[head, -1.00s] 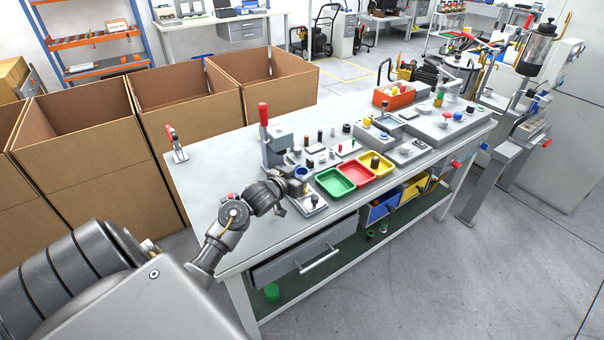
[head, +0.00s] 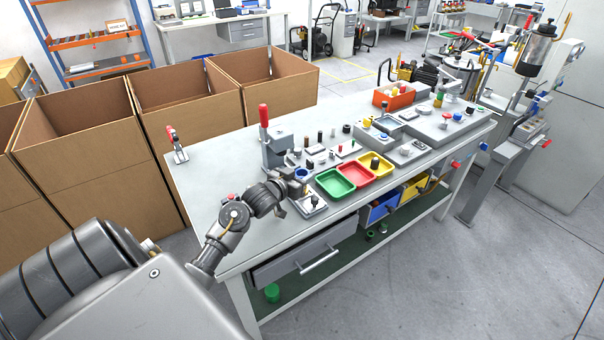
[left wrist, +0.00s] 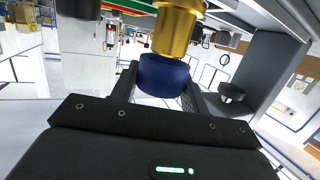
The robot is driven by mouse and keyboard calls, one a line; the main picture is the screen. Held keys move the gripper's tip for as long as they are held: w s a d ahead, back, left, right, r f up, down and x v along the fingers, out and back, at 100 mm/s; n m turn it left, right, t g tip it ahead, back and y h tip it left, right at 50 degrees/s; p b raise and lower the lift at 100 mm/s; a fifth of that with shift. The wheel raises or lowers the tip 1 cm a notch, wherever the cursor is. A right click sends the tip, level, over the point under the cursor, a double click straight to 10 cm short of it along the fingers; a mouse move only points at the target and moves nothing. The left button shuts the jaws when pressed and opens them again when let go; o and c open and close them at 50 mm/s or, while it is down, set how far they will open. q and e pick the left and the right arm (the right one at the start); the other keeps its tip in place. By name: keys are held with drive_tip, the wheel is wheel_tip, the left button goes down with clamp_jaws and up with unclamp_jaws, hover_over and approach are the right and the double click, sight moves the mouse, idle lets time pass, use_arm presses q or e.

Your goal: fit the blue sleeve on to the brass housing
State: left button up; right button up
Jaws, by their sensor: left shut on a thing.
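My left gripper (left wrist: 160,88) is shut on the blue sleeve (left wrist: 164,76), which sits between its two dark fingers in the left wrist view. The brass housing (left wrist: 178,30) is directly above the sleeve in that picture. Its narrower end meets or overlaps the sleeve's rim; I cannot tell whether it is inside. In the head view my left gripper (head: 284,205) is low over the bench's front edge, beside a small fixture plate (head: 318,209). The sleeve and housing are not clear there. My right gripper is not in view.
A press with a red handle (head: 264,117) stands just behind my left gripper. Green (head: 323,189), red (head: 343,181) and yellow (head: 385,173) trays lie to the right. The bench top (head: 215,180) is mostly clear at left. Cardboard boxes (head: 95,150) stand behind it.

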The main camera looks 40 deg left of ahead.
use_arm(q)
drive_tip(key=shift+f, duration=0.25)
drive_tip(key=shift+f+b, duration=0.25)
drive_tip(key=shift+b, duration=0.05)
drive_tip(key=shift+f+b, duration=0.5)
drive_tip(key=shift+f, duration=0.55)
drive_tip(key=shift+s+d+f+n+y, duration=0.1)
drive_tip(key=shift+f+n+y, duration=0.1)
drive_tip(key=shift+n+y, duration=0.3)
